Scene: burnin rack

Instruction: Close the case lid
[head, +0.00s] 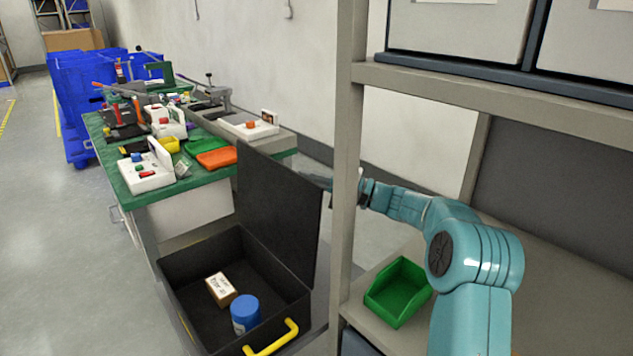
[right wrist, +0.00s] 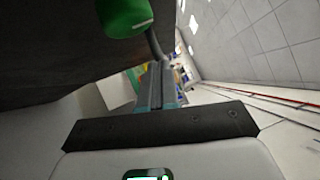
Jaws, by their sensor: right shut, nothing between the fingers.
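The black case (head: 172,274) stands open in the head view, its lid (head: 277,215) upright at the back. Inside the case are a small white-labelled box (head: 221,289) and a blue-capped jar (head: 245,313). A yellow handle (head: 271,338) is on the case's front side. My right gripper (head: 318,182) is at the lid's upper right edge, partly hidden by the rack post; I cannot tell whether it touches the lid. Its shut, empty fingers (right wrist: 155,86) show in the right wrist view. My left gripper is not in view.
A grey rack post (head: 347,170) stands between the case and most of my right arm. A green bin (head: 397,291) sits on the rack shelf. A cluttered green-topped workbench (head: 195,180) is behind the case. Open floor (head: 50,220) lies to the left.

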